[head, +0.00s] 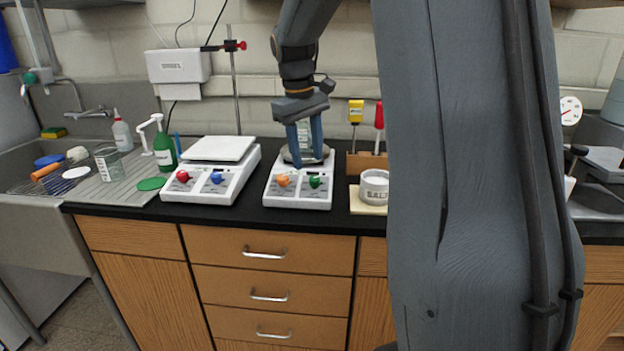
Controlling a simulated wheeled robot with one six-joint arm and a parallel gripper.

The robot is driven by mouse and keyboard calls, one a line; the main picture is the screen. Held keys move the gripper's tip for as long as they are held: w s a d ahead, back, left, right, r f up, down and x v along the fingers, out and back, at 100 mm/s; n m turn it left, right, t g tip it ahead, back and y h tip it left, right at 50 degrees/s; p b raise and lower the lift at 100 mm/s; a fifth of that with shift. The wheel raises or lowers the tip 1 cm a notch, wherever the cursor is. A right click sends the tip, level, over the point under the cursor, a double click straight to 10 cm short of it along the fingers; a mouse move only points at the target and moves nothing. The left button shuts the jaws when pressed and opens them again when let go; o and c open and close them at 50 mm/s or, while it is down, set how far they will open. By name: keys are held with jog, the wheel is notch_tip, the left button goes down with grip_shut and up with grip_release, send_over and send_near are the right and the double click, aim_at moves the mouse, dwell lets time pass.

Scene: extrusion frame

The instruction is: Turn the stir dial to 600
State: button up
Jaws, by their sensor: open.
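Two white bench units stand side by side on the black counter. The left unit (205,192) has a flat square top, a red dial (183,176) and a blue dial (216,178). The right unit (297,201) has a round grey plate, an orange dial (282,180) and a green dial (314,182). The dial markings are too small to read, so I cannot tell which is the stir dial. My gripper (305,160) points down over the right unit's plate, behind its dials. It is open, and a pale labelled vessel (304,135) shows between or behind its fingers.
A white jar (374,186) on a pale pad stands right of the units, before a wooden rack (366,162) with yellow and red-handled tools. A green pump bottle (165,150) and sink stand left. My arm hides much of the right counter.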

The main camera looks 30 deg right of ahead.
aim_at(314, 177)
jog(key=shift+w+d+r, duration=0.3)
jog(key=shift+w+d, duration=0.1)
jog(key=shift+d, duration=0.3)
jog(key=f, duration=0.2)
jog(key=f+p, duration=0.1)
jog(key=f, duration=0.2)
jog(key=d+f, duration=0.1)
jog(key=f, duration=0.1)
jog(key=shift+w+f, duration=0.1)
jog(key=shift+f, duration=0.05)
grip_shut()
